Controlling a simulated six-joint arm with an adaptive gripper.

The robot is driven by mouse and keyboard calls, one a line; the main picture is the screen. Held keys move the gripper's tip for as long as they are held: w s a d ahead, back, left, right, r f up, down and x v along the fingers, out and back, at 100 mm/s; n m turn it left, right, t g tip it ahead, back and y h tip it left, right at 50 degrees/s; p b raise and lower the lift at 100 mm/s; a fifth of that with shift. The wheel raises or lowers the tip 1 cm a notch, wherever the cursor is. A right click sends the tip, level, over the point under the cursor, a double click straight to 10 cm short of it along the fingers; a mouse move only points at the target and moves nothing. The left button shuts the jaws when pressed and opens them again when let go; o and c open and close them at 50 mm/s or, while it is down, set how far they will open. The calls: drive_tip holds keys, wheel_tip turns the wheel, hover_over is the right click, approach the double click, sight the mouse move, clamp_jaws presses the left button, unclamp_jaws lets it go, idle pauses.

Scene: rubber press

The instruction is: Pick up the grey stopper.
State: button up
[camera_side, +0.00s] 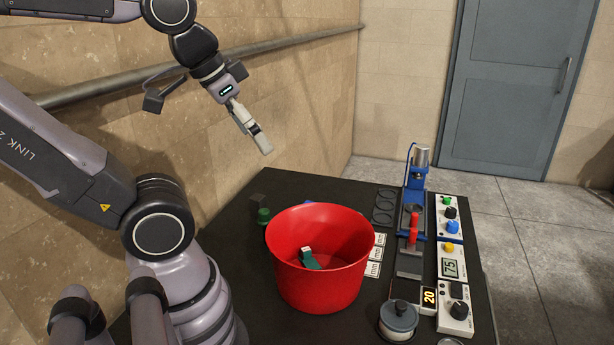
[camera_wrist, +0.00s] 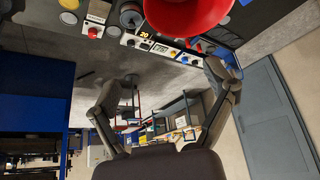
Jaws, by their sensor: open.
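A grey round piece with a small knob on top (camera_side: 398,316), the thing most like a grey stopper, sits on a wider pale round base at the table's front edge. I cannot tell whether it is a stopper or a lid. A grey round thing (camera_wrist: 131,16) at the top of the wrist view may be the same piece. My gripper (camera_side: 262,148) is high above the table's back left, far from the piece. In the wrist view my gripper (camera_wrist: 170,72) has its fingers spread wide with nothing between them.
A big red bucket (camera_side: 318,286) with a green and white thing (camera_side: 309,259) inside stands mid-table. A blue press (camera_side: 413,200) with a red handle and control boxes (camera_side: 454,262) line the right side. A green piece (camera_side: 263,215) lies behind the bucket. The wall with a rail is left.

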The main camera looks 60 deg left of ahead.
drive_tip(key=shift+w, duration=0.1)
drive_tip(key=w+a+g, duration=0.1)
drive_tip(key=w+a, duration=0.3)
drive_tip(key=w, duration=1)
drive_tip(key=w+a+f+n+g, duration=0.1)
drive_tip(key=w+a+f, duration=0.2)
drive_tip(key=w, duration=0.3)
drive_tip(key=w+a+f, duration=0.3)
drive_tip(key=w+a, duration=0.1)
drive_tip(key=w, duration=0.2)
drive_tip(key=shift+n+g, duration=0.3)
drive_tip(key=shift+g, duration=0.6)
drive_tip(key=w+a+f, duration=0.3)
drive_tip(key=a+f, duration=0.1)
drive_tip(key=f, duration=0.5)
drive_tip(key=w+a+f, duration=0.3)
drive_tip(key=a+f, duration=0.1)
drive_tip(key=f, duration=0.5)
drive_tip(key=w+a+f, duration=0.3)
drive_tip(key=a+f, duration=0.1)
drive_tip(key=f, duration=0.6)
drive_tip(key=shift+w+f, duration=0.1)
drive_tip(key=shift+w, duration=0.2)
drive_tip(key=shift+w+a+f, duration=0.1)
drive_tip(key=shift+w+f, duration=0.1)
drive_tip(key=shift+f, duration=1.3)
drive_tip(key=shift+w+a+f, duration=0.1)
drive_tip(key=shift+w+f, duration=0.05)
drive_tip(key=shift+f, duration=1.35)
drive_tip(key=c, duration=1.3)
